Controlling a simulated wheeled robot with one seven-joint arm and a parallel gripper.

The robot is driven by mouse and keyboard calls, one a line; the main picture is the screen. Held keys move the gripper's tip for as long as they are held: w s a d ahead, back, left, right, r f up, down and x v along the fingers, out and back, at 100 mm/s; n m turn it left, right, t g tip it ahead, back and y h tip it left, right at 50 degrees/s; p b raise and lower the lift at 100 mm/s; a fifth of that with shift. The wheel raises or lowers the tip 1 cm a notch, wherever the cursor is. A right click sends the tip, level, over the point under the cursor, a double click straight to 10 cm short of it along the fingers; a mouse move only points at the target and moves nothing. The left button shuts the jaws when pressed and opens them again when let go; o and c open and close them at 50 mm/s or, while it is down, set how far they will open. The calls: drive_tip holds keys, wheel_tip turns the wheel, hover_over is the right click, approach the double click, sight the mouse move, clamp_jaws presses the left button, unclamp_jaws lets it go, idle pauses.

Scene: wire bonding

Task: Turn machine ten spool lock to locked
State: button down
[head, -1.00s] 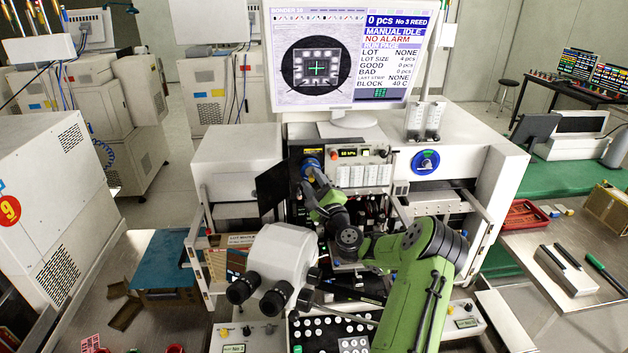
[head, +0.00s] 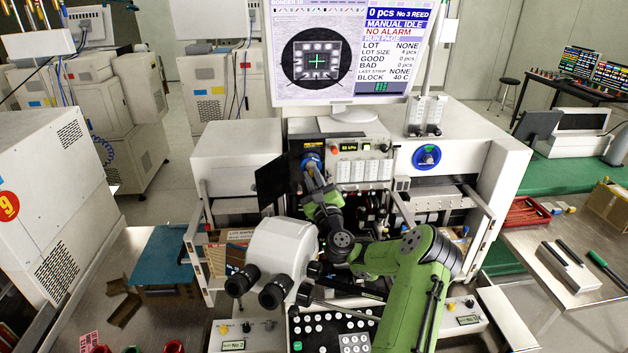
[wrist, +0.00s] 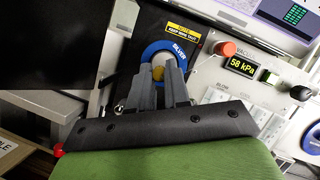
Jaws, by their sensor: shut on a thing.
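The machine marked Bonder 10 on its screen fills the middle of the head view. Its spool has a blue ring (wrist: 177,52) lettered "SILVER" around a pale centre, on a dark panel under a yellow label (wrist: 183,34). The ring also shows in the head view (head: 312,160), partly covered by my arm. A small yellow knob (wrist: 158,72), seemingly the spool lock, sits at the spool's centre. My gripper (wrist: 159,78) has its two grey fingers on either side of this knob and is shut on it. The fingers hide the ring's lower part. The lock's position cannot be read.
A black panel (head: 272,183) stands left of the spool. A red knob (wrist: 226,48) and a "58 kPa" display (wrist: 242,66) are close on the right. A second blue-ringed spool (head: 427,157) is further right. Microscope eyepieces (head: 272,262) stand in front, beside my arm.

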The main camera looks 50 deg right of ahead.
drive_tip(key=c, duration=1.1)
unclamp_jaws()
drive_tip(key=shift+r, duration=0.1)
wheel_tip(320, 180, up, 10)
drive_tip(key=p, duration=0.3)
